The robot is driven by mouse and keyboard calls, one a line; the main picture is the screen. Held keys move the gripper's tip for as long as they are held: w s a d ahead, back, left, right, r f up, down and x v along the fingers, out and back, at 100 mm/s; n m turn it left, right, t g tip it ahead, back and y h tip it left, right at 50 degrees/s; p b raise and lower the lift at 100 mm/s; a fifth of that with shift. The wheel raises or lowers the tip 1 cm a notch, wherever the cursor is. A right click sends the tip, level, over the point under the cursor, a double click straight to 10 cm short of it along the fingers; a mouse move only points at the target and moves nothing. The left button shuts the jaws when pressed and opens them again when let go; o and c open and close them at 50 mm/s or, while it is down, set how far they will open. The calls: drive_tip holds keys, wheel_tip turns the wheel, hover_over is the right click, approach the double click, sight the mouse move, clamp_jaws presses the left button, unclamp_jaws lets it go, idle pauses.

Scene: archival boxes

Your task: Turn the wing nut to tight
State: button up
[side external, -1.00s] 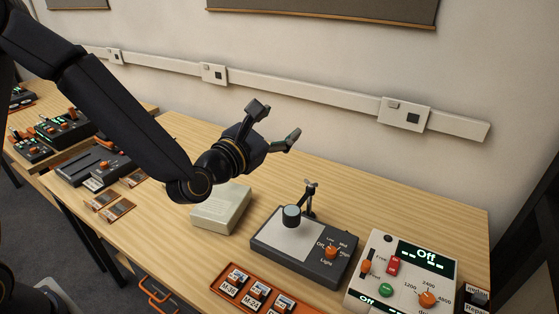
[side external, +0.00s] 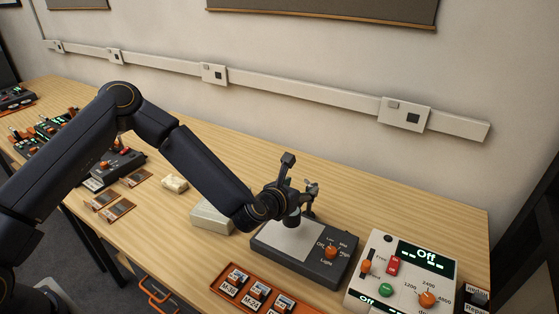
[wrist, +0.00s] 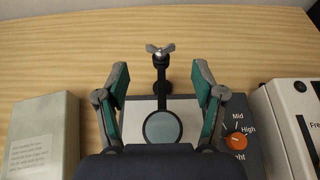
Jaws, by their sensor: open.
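The wing nut (wrist: 160,50) is a small silver two-winged piece on top of a thin dark post. In the wrist view it lies beyond my fingertips, centred between them. In the side view the wing nut (side external: 312,183) is close beside my gripper (side external: 298,182), partly crowded by the fingers. My gripper (wrist: 159,75) is open, with one green-padded finger on each side of the post. A round lens (wrist: 163,128) on the post shows between the fingers, nearer the palm. I cannot tell whether any finger touches the post.
The post stands on a dark light box (side external: 285,262) with an orange knob (side external: 331,252). A pale box (side external: 207,216) is at left, a control panel (side external: 384,287) reading "Off" at right. An orange tray (side external: 222,293) lies in front. The table behind is clear.

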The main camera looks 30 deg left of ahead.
sight(309, 182)
drive_tip(key=x, duration=0.7)
drive_tip(key=c, duration=1.2)
